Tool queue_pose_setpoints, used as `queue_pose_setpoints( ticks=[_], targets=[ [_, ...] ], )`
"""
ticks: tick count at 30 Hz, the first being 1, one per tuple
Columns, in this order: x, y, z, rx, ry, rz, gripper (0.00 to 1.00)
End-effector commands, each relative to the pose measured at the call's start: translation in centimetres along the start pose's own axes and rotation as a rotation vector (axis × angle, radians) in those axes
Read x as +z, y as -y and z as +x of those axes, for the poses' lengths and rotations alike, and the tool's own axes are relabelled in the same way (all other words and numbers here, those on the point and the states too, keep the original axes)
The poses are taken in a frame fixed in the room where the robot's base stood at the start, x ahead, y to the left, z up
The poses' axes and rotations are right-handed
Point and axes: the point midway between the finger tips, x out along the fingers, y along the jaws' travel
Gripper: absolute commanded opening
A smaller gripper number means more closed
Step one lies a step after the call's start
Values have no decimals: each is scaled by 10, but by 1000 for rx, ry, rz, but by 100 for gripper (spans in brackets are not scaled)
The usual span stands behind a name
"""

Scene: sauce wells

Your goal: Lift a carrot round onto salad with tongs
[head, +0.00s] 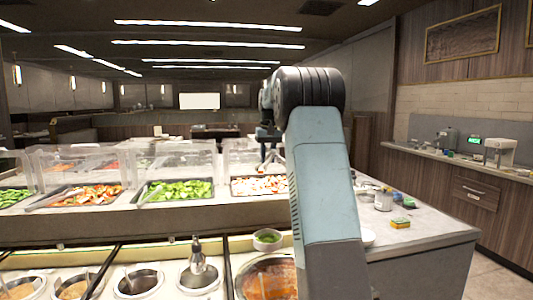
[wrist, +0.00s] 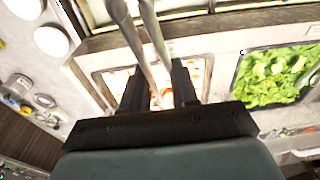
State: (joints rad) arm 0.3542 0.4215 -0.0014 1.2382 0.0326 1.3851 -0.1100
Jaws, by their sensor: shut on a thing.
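My gripper (head: 268,134) is shut on metal tongs (head: 272,158), held above a tray of white and orange pieces (head: 256,187) on the salad bar. In the wrist view my gripper (wrist: 158,82) has one dark finger on each side of the tongs (wrist: 150,35). The tray (wrist: 112,86) shows behind the fingers, with orange and pale pieces in it. I cannot tell whether the tongs hold a carrot round; the fingers partly hide that spot. Green salad (head: 180,190) fills the tray to the left in the head view, and shows at the right in the wrist view (wrist: 272,78).
Clear guards (head: 150,160) stand over the trays. Another tray of orange and red food (head: 90,196) lies further left. Sauce wells (head: 138,283) line the front, with a small green-filled bowl (head: 267,239) on the ledge. Jars and a sponge (head: 400,223) stand on the right counter.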

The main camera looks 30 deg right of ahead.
Motion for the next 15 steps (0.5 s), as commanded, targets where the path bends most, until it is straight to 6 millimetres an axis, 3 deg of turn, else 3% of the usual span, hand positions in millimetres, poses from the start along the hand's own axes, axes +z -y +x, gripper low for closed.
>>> queue_pose_setpoints(
  ticks=[15],
  targets=[
    [145, 11, 44, 0, 1, 1, 0]
  ],
)
